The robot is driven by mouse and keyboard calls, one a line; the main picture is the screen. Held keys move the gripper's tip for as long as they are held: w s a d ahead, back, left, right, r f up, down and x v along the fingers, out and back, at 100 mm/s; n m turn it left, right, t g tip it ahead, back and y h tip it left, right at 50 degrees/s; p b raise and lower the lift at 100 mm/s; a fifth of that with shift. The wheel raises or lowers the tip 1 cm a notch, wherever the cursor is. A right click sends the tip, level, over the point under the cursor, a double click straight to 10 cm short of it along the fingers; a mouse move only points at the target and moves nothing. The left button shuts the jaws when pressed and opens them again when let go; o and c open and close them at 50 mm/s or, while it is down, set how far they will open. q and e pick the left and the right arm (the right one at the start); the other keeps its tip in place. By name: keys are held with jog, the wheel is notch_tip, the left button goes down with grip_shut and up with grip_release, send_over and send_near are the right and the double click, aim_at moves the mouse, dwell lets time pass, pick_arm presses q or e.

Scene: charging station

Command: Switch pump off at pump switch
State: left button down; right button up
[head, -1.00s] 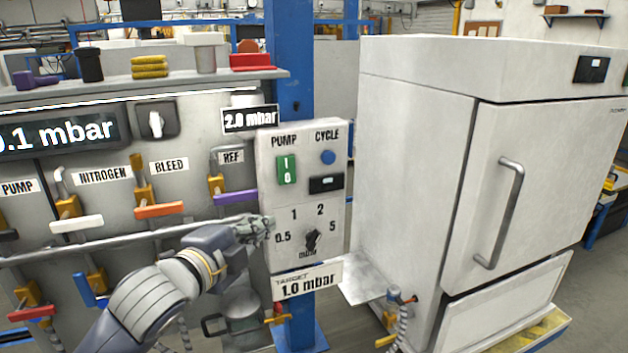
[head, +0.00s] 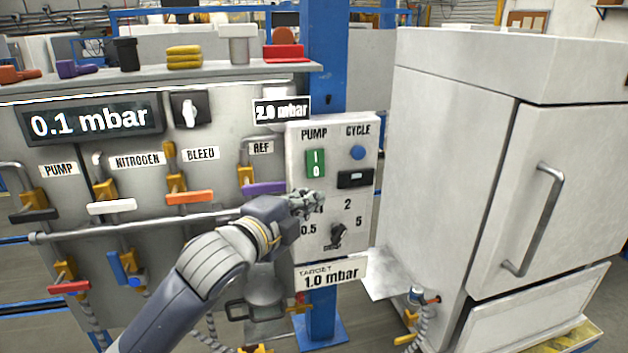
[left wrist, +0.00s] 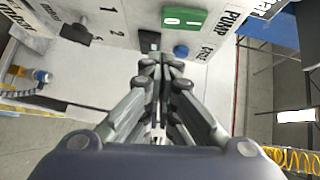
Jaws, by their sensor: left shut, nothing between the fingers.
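The pump switch (head: 315,164) is a green rocker marked 1 and 0 under the PUMP label on the grey control box (head: 297,265). It also shows in the left wrist view (left wrist: 184,17), beyond the fingertips. My left gripper (head: 318,200) is shut and empty, in front of the box just below the pump switch in the head view. It covers part of the dial's numbers. In the left wrist view its fingers (left wrist: 160,65) point toward the box, with the switch above them; I cannot tell whether they touch it. My right gripper is in neither view.
The blue cycle button (head: 358,152), a black rocker (head: 354,179) and the black dial (head: 338,236) are close by. A grey rail (head: 140,226) and valve handles lie left. A large white oven (head: 450,150) stands right. A pressure display (head: 90,120) reads 0.1 mbar.

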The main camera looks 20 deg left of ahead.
aim_at(322, 177)
pick_arm(q)
jog(key=w, duration=0.2)
jog(key=w+a+p, duration=0.1)
jog(key=w, duration=0.2)
jog(key=w+f+p, duration=0.1)
jog(key=w, duration=0.1)
jog(key=shift+w+a, duration=0.2)
jog(key=shift+w, duration=0.15)
jog(key=b, duration=0.1)
jog(key=w+f+t+b, duration=0.1)
jog(key=shift+a+f+m+b, duration=0.2)
jog(key=shift+a+m+b, duration=0.1)
jog(key=shift+a+m, duration=0.1)
jog(key=shift+d+r+p, duration=0.1)
jog(key=shift+r+p, duration=0.3)
jog(key=shift+p, duration=0.1)
